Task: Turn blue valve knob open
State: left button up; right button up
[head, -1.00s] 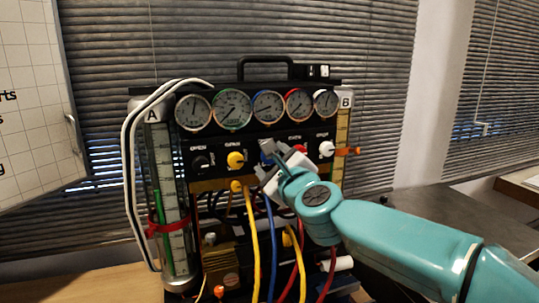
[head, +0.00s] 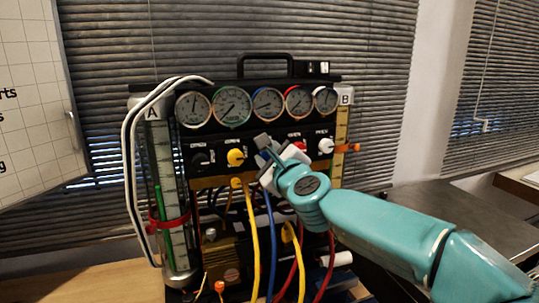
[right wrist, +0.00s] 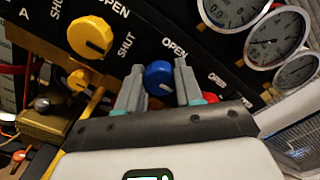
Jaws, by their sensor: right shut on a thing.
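The blue valve knob (right wrist: 159,77) is on the black panel of the gauge rig, between the fingers of my right gripper (right wrist: 158,84) in the right wrist view. A finger lies on each side of it, and the gripper is shut on it. "OPEN" is printed above right of the knob, and "SHUT" to its left. In the head view my right gripper (head: 265,146) reaches the panel from the right and hides the blue knob. My left gripper is in neither view.
The yellow knob (head: 235,157) is left of my gripper, and the white knob (head: 326,146) is to its right. A red knob (right wrist: 210,98) sits close beside my fingers. Gauges (head: 268,102) line the panel above. Yellow, blue and red hoses (head: 270,250) hang below.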

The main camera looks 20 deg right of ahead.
jog(key=shift+n, duration=0.3)
jog(key=n+p, duration=0.1)
jog(key=n, duration=0.2)
jog(key=shift+n, duration=0.4)
jog(key=n+p, duration=0.1)
jog(key=n, duration=0.3)
jog(key=n+p, duration=0.2)
jog(key=n, duration=0.3)
jog(key=n+p, duration=0.1)
jog(key=n, duration=0.3)
jog(key=shift+f+n+p, duration=0.1)
jog(key=shift+n+p, duration=0.2)
jog(key=shift+p, duration=0.05)
jog(key=o, duration=1)
jog(key=shift+o, duration=0.2)
